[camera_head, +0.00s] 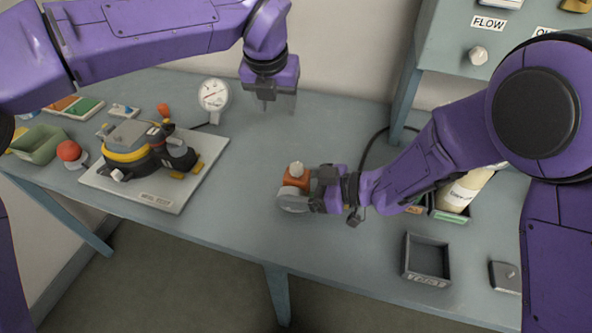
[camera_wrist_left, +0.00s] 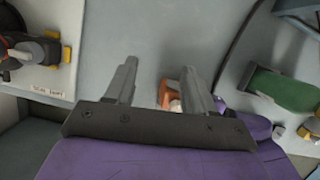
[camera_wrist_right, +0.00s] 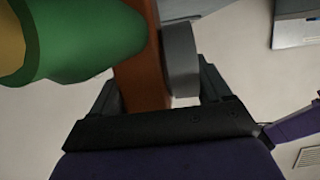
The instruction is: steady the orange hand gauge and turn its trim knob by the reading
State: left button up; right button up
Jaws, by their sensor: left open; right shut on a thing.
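The orange hand gauge (camera_head: 296,180) is in the jaws of my right gripper (camera_head: 318,190), over the middle of the table in the head view. A pale knob (camera_head: 296,168) sits on its top and a grey round part (camera_head: 292,202) faces the front. I cannot tell whether it touches the table. The right wrist view shows its orange body (camera_wrist_right: 143,75) and a grey disc (camera_wrist_right: 181,60) between the fingers. My left gripper (camera_head: 268,104) is open and empty, behind and above the gauge. In the left wrist view the gauge (camera_wrist_left: 167,92) is partly hidden by a finger. The reading is not legible.
A pump-like device stands on a pale board (camera_head: 150,197) at left, beside a dial on a stand (camera_head: 213,96). A dark open tray (camera_head: 427,260) and a bottle (camera_head: 462,190) are at right. A green object (camera_wrist_right: 75,40) crowds the right wrist view. The front-middle table is clear.

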pick_arm(q)
jog(key=w+a+f+t+h, duration=0.2)
jog(key=w+a+t, duration=0.2)
jog(key=w, duration=0.4)
jog(key=m+g+h, duration=0.8)
jog(key=m+h, duration=0.7)
jog(key=m, duration=0.1)
send_near(295, 165)
jog(key=shift+t, duration=0.3)
jog(key=d, duration=1)
jog(key=shift+f, duration=0.15)
jog(key=c, duration=0.9)
jog(key=shift+c, duration=0.2)
